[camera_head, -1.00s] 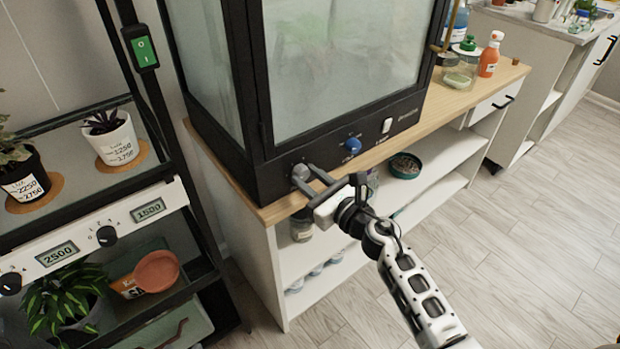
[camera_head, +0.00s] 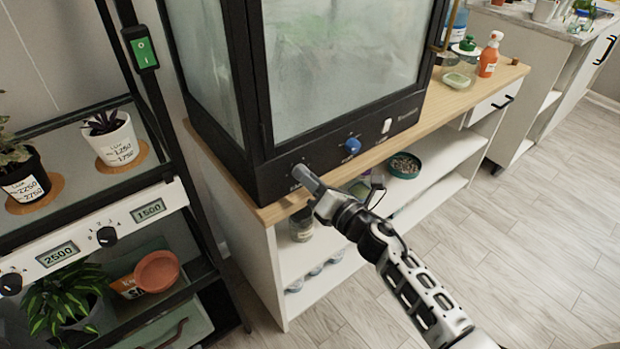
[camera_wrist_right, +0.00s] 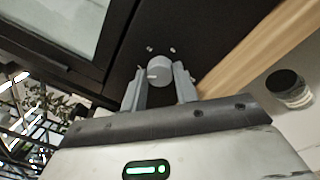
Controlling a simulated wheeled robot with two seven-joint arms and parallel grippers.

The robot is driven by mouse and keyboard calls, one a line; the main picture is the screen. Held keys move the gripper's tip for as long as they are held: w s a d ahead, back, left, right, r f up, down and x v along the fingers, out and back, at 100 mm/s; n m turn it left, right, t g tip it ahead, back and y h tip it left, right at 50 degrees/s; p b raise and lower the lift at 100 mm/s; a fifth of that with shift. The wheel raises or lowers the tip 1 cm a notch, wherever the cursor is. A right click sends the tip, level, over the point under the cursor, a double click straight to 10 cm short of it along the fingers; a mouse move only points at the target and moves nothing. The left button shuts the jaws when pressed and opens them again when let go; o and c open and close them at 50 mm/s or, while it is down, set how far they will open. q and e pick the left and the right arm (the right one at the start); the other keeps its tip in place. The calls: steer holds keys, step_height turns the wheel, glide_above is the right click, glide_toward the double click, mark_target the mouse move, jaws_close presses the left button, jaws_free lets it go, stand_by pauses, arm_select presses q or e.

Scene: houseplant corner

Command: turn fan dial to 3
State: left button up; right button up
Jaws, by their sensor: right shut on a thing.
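The fan dial is a round light grey knob (camera_wrist_right: 159,68) on the black front base (camera_head: 277,185) of the glass cabinet, at its lower left. My right gripper (camera_head: 304,176) is at this dial. In the right wrist view its two grey fingers (camera_wrist_right: 161,80) stand on either side of the knob, shut on it. A light mark shows on the knob's face, but the number it points to cannot be read. In the head view the fingers mostly hide the dial. My left gripper is not in view.
A blue knob (camera_head: 352,146) and a white switch (camera_head: 386,126) sit right of the dial on the same panel. The wooden top (camera_head: 455,103) runs under the cabinet. A plant rack with black dials (camera_head: 106,236) stands at the left. The floor at right is clear.

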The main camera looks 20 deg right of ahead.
arm_select(q)
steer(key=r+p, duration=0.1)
steer(key=p, duration=0.2)
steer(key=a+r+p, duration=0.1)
steer(key=p, duration=0.2)
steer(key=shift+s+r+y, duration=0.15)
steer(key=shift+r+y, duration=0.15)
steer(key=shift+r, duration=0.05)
arm_select(e)
steer(key=m, duration=1.2)
steer(key=m+h, duration=0.1)
steer(key=m, duration=1.2)
steer(key=shift+s+a+f+m, duration=0.1)
steer(key=shift+f+m, duration=0.05)
steer(key=shift+m, duration=0.15)
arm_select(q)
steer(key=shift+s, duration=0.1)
arm_select(e)
steer(key=o, duration=1)
steer(key=shift+c, duration=0.2)
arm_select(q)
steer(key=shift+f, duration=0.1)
